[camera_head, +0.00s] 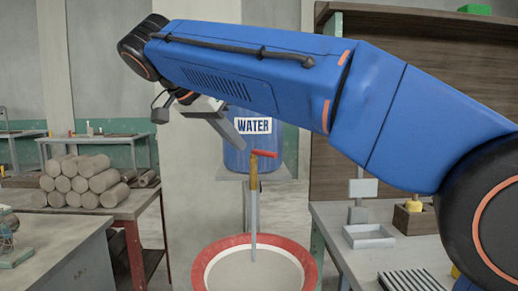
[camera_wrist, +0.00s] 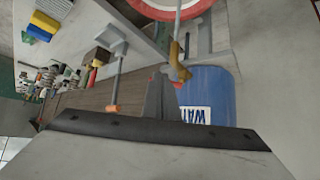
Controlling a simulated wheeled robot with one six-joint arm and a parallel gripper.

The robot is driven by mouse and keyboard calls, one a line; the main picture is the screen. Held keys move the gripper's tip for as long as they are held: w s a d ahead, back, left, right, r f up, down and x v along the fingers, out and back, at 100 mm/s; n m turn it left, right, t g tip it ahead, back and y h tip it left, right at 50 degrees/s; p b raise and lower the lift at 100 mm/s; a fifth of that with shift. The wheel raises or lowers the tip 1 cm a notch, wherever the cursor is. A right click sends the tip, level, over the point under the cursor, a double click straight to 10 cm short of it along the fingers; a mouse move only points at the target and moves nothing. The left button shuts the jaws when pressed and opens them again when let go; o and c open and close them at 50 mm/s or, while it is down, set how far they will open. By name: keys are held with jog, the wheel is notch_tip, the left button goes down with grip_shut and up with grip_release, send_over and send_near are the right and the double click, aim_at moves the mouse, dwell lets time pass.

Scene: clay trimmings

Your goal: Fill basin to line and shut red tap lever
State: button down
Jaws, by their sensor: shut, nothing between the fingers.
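The red tap lever (camera_head: 264,153) sits on top of a brass tap (camera_head: 253,178), in front of the blue water barrel (camera_head: 238,157). A thin pale column (camera_head: 254,222) runs from the tap down into the basin (camera_head: 309,254); I cannot tell if it is water or pipe. The basin has a red rim and a pale grey inside; no fill line can be made out. My gripper (camera_head: 238,143) is shut and empty, its tip up and left of the lever, apparently close. In the wrist view, the tap (camera_wrist: 178,65) and lever (camera_wrist: 179,84) show beyond the gripper.
A bench with a grey tray (camera_head: 369,237) and a ridged rack stands at right. Stacked clay rolls (camera_head: 85,183) lie on a table at left. My blue arm spans the upper view and hides part of the barrel. Open floor shows left of the basin.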

jog(key=t+h, duration=0.1)
send_near(267, 153)
jog(key=x, duration=0.6)
jog(key=shift+w+f, duration=0.15)
jog(key=shift+f, duration=0.1)
dwell(0.3)
jog(key=shift+d, duration=0.1)
dwell(0.3)
jog(key=d+n+t+y, duration=0.1)
jog(key=n+y, duration=0.1)
jog(key=w+d+n+t+y, duration=0.1)
jog(key=n+y, duration=0.1)
jog(key=w+d+n+t+y, duration=0.1)
jog(key=d+n+y, duration=0.1)
jog(key=n, duration=0.1)
jog(key=shift+w+t, duration=0.15)
jog(key=shift+t, duration=0.15)
jog(key=shift+w+d, duration=0.1)
jog(key=shift+w, duration=0.25)
dwell(0.4)
